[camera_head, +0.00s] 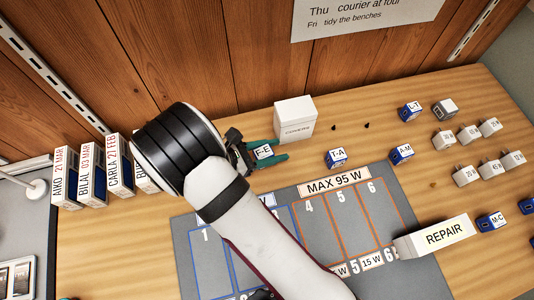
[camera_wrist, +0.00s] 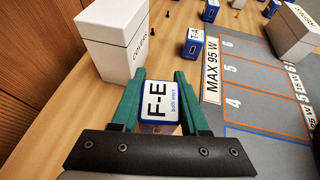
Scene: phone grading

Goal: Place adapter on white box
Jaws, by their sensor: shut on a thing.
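My gripper (camera_wrist: 158,108) has green fingers and is shut on a blue adapter with a white label reading F-E (camera_wrist: 159,102). In the head view the F-E adapter (camera_head: 263,153) shows between the fingers, just in front of the white box (camera_head: 294,121). The white box, with a lid and lettering on its front, stands upright on the wooden table by the back wall. In the wrist view the white box (camera_wrist: 113,50) is just ahead and left of the gripper, apart from it. Whether the adapter touches the table cannot be told.
A grey mat (camera_head: 400,215) with numbered slots lies to the right of my gripper. Blue adapters T-A (camera_head: 337,158) and A-M (camera_head: 401,153) lie right of the white box. A REPAIR box (camera_head: 437,237) and several white chargers (camera_head: 467,175) are further right. Labelled boxes (camera_head: 92,174) stand at left.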

